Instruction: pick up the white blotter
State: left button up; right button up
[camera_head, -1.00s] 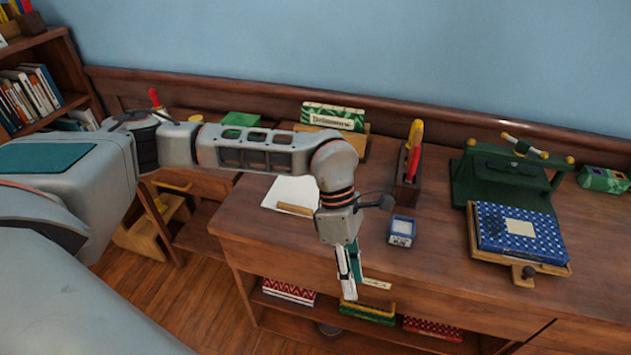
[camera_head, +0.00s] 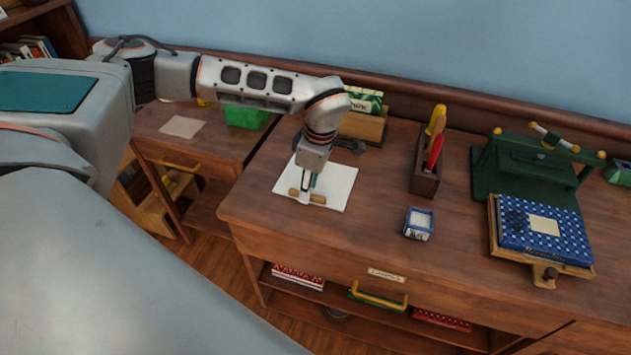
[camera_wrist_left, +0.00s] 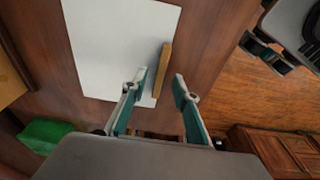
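The white blotter (camera_head: 338,184) is a flat white sheet with a wooden strip (camera_head: 308,196) along its near edge. It lies on the left part of the wooden desk top (camera_head: 370,235). My left gripper (camera_head: 306,187) points down over the strip in the head view. In the left wrist view, the fingers (camera_wrist_left: 158,88) are spread and empty, and the strip (camera_wrist_left: 162,70) shows between and beyond their tips. The blotter (camera_wrist_left: 118,45) fills the upper middle there. I cannot tell whether the fingers touch it. My right gripper is not in view.
A blue-and-white box (camera_head: 419,223), a wooden holder with red and yellow tools (camera_head: 425,180), a green press (camera_head: 530,165) and a blue patterned book (camera_head: 542,225) stand to the right. A green box (camera_head: 246,117) is on the lower left table.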

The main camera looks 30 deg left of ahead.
pick_arm(q)
jog(key=shift+a+f, duration=0.1)
jog(key=shift+f, duration=0.75)
jog(key=shift+c, duration=0.3)
grip_shut()
jog(key=shift+r, duration=0.1)
